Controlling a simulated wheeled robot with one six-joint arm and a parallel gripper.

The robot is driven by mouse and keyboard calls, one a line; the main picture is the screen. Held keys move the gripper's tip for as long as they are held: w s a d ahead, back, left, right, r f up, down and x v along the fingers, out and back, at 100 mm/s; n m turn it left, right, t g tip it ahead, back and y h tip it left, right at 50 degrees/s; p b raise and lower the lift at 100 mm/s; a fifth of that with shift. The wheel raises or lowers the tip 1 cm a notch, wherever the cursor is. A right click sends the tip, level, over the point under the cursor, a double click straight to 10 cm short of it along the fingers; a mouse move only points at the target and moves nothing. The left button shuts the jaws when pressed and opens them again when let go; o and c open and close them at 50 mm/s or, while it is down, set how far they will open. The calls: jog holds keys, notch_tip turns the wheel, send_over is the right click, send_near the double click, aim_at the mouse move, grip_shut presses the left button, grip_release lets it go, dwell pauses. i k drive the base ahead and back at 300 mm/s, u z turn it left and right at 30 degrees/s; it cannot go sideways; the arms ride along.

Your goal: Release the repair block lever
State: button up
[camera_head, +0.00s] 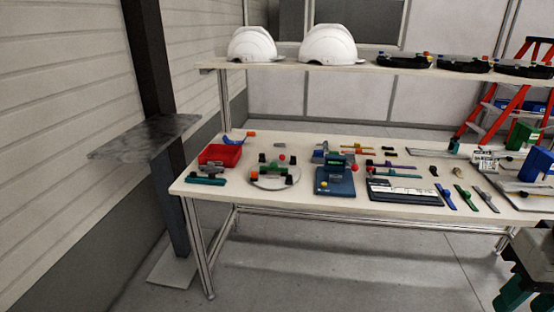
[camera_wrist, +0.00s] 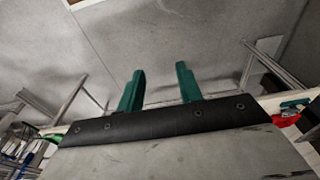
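A blue block fixture (camera_head: 335,182) with a dark upper part and a yellow knob stands on the workbench (camera_head: 230,205), right of its left end. Left of it is a round grey plate fixture (camera_head: 275,180) with green and dark clamp parts and a red ball knob. I cannot tell for sure which is the repair block, nor how its lever is set. My gripper (camera_wrist: 160,72) is open and empty, its two green fingers apart over bare floor. In the head view my gripper (camera_head: 514,293) is at the lower right, in front of the bench and apart from both fixtures.
A red bin (camera_head: 220,154) stands at the bench's left end. A dark tray (camera_head: 404,192) and several coloured tools lie right of the blue fixture. White helmets (camera_head: 328,44) sit on the upper shelf (camera_head: 290,67). A grey side plate (camera_head: 145,137) on a post stands left. Floor in front is clear.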

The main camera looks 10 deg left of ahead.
aim_at(282, 157)
jog(key=u, duration=0.55)
jog(key=i, duration=1.05)
jog(key=z, duration=0.5)
